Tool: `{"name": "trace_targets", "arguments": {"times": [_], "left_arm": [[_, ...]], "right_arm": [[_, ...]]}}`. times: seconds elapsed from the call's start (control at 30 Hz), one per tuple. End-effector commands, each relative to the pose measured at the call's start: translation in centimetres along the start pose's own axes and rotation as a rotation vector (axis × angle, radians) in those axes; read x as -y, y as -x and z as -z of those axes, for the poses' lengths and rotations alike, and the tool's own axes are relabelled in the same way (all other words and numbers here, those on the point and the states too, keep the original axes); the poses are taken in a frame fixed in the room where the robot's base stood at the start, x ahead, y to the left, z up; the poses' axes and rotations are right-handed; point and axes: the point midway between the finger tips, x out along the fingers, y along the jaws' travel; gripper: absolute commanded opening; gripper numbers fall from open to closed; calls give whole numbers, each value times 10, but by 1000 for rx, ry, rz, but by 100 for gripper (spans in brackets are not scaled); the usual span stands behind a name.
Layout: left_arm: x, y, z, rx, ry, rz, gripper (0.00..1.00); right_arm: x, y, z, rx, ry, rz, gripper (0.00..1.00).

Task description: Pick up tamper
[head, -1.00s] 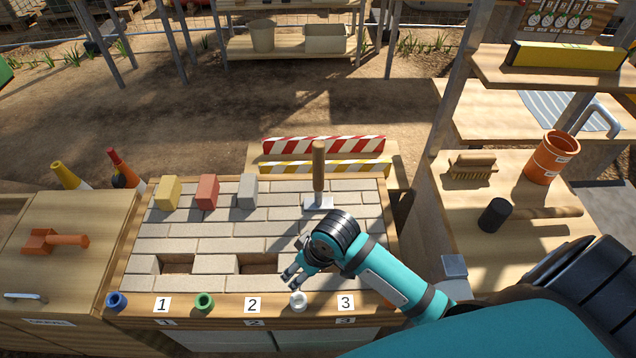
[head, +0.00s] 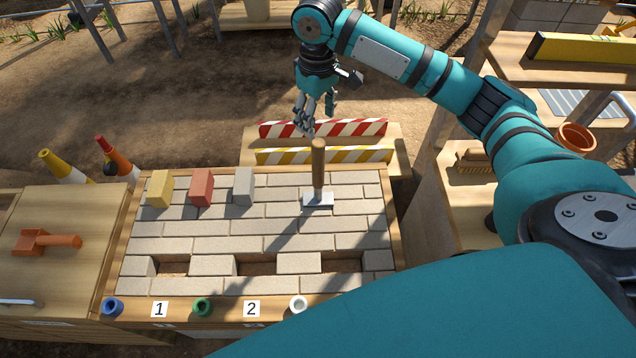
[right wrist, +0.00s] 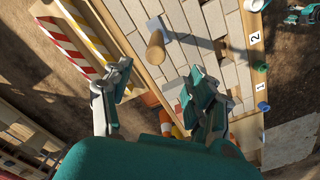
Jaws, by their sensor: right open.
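The tamper (head: 318,168) stands upright on the paving in the head view, with a round wooden handle and a flat grey metal plate. Its handle (right wrist: 156,48) also shows in the right wrist view, beyond the fingertips. My right gripper (head: 317,121) is open and empty. It hangs above the back edge of the bench with its fingers pointing down, apart from the tamper. In the right wrist view the open fingers (right wrist: 160,69) are spread wide with nothing between them. My left gripper cannot be made out in either view.
Yellow, red and grey blocks (head: 244,186) stand left of the tamper. Striped red-white and yellow-white barriers (head: 330,155) lie behind the bench. Gaps open in the front brick row. Shelves (head: 550,85) stand at the right. Cones (head: 120,162) stand at the left.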

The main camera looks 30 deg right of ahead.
Motion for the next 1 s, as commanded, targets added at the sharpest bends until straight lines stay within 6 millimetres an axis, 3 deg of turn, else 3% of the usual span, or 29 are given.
{"name": "trace_targets", "arguments": {"times": [0.1,0.3,0.6,0.9,1.0], "left_arm": [[3,6,-7,12,1,4,40],[4,12,-3,7,2,5,40],[4,16,12,-17,3,4,40],[0,27,12,-15,4,0,40],[0,27,10,-12,3,0,40]], "right_arm": [[0,-26,-1,5,-1,0,58],[0,-66,0,0,0,0,58],[-1,-91,1,-2,2,0,58],[-5,-132,4,-1,2,0,58],[-5,-138,4,-3,2,-1,58]]}}
